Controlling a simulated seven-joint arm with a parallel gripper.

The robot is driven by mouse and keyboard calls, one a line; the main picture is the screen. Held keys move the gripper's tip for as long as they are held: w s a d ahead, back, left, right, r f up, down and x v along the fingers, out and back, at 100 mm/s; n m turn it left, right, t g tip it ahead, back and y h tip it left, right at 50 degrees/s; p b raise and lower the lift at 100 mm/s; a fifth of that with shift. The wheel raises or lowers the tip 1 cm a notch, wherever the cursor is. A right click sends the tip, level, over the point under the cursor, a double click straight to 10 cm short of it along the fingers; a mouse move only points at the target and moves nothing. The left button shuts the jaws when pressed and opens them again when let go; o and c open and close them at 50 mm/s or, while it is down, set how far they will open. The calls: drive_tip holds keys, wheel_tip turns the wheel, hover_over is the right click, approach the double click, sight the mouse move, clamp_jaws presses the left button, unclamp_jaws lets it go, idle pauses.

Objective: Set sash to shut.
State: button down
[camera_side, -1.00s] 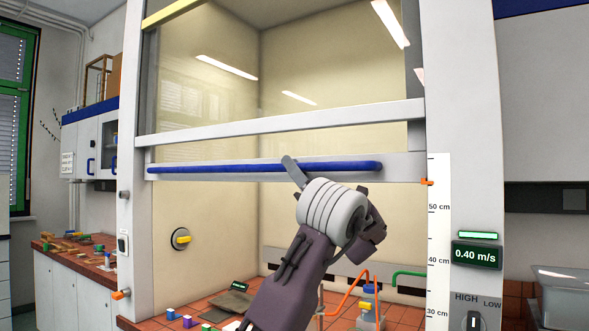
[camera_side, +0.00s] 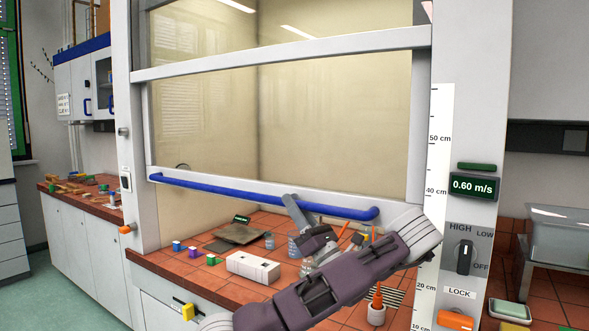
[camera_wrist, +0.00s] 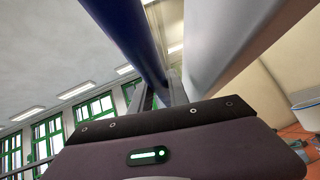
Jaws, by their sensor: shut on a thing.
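The fume hood's sash (camera_side: 330,120) is a clear pane in a pale frame, partly lowered, with an open gap under it. Its bottom rail carries a long blue handle bar (camera_side: 240,192), roughly level with the 40 cm mark in the side view. My gripper (camera_side: 296,208) is shut on the blue handle, right of its middle. The wrist view shows the blue bar (camera_wrist: 128,32) running up from between my fingers (camera_wrist: 160,97). My arm hides part of the bench below.
A display (camera_side: 474,187) reads 0.60 m/s. Right of the hood are a HIGH/LOW/OFF knob (camera_side: 464,257), a LOCK label and a grey bin (camera_side: 560,240).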

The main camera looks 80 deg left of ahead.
wheel_tip(320, 180, down, 7)
idle(0.3)
drive_tip(key=shift+f, duration=0.1)
drive_tip(key=c, duration=1.3)
unclamp_jaws()
drive_tip(key=v, duration=0.7)
drive_tip(key=shift+c, duration=0.3)
